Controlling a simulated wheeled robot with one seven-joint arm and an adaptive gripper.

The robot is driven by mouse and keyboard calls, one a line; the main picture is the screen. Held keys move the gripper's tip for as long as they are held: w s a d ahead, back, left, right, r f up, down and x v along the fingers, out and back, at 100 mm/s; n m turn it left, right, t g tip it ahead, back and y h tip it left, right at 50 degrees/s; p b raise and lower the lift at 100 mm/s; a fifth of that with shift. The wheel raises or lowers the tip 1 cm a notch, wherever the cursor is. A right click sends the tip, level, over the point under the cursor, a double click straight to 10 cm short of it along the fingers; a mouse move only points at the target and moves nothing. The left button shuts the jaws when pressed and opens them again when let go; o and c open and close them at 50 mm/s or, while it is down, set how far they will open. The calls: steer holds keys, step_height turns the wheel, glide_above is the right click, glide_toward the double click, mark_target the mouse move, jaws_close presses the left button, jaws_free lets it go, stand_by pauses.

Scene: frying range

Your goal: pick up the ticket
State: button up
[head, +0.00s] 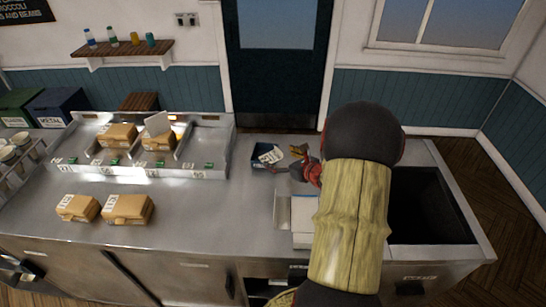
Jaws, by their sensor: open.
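A white paper ticket with dark print (271,156) lies tilted at a small dark tray (257,165) on the steel counter, near the middle of the view. My gripper (297,152) is open just to the right of the ticket, with its fingers towards it. I see a small gap between them in the picture, but cannot tell the depth. My forearm hides the counter below and to the right of the gripper.
Brown cartons (128,208) stand on the left counter and in a raised steel rack (208,146). A pale box (303,215) stands beside my arm. A dark open basin (428,205) is at right. The counter between cartons and tray is clear.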

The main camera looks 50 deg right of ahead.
mark_target(273, 160)
steer(key=x, duration=0.5)
steer(key=shift+w+a+b, duration=0.1)
steer(key=shift+b, duration=0.3)
steer(key=shift+r, duration=0.1)
jaws_close()
stand_by(0.8)
